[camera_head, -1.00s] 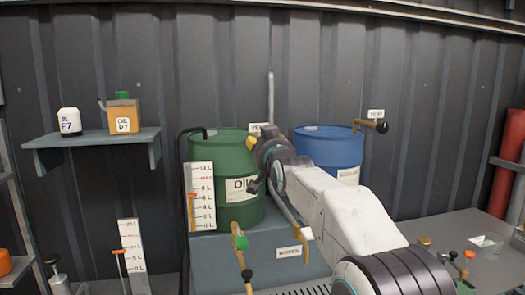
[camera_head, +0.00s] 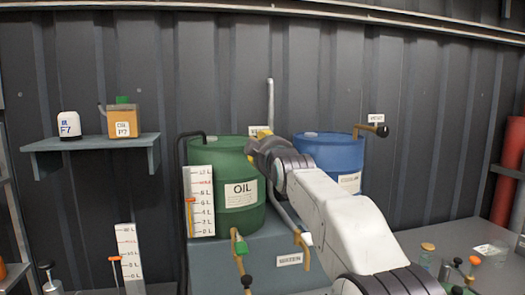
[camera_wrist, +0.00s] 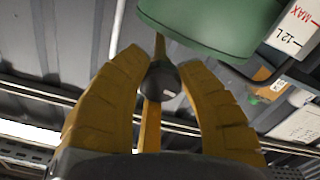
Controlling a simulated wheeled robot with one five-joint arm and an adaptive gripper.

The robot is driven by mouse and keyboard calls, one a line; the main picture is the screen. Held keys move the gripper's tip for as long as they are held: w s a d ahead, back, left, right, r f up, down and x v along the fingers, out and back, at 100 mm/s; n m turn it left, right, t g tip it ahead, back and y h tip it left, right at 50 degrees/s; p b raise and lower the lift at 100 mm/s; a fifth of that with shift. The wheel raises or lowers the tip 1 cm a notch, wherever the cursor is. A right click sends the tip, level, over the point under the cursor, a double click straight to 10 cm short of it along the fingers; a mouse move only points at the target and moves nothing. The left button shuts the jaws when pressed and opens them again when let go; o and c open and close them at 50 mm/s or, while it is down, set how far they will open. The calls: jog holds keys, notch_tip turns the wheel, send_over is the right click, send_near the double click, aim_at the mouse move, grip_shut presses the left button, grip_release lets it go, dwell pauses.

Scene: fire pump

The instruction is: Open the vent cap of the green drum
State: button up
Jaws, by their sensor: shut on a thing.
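The green drum (camera_head: 225,160), labelled OIL, stands on a grey block in the head view. Its side also shows at the top of the wrist view (camera_wrist: 215,25). My gripper (camera_head: 256,138) is at the drum's upper right edge. In the wrist view its two yellow fingers (camera_wrist: 165,85) are on either side of a dark knob (camera_wrist: 161,80) on a brass-coloured lever (camera_wrist: 150,130), and are shut on it. In the head view my gripper and arm hide this knob and lever. The drum's top shows only as a thin edge, so I cannot tell the cap's state.
A blue drum (camera_head: 330,150) stands close on the right, with its own brass lever and black knob (camera_head: 382,131). A white level scale (camera_head: 202,200) is in front of the green drum. Brass valve levers (camera_head: 238,260) are below. A shelf (camera_head: 95,150) is at left.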

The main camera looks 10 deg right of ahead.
jog(key=n, duration=0.4)
jog(key=shift+f+b, duration=0.1)
jog(key=shift+b, duration=0.2)
jog(key=shift+n, duration=2.1)
jog(key=o, duration=1.2)
jog(key=shift+w, duration=0.1)
jog(key=s, duration=1.2)
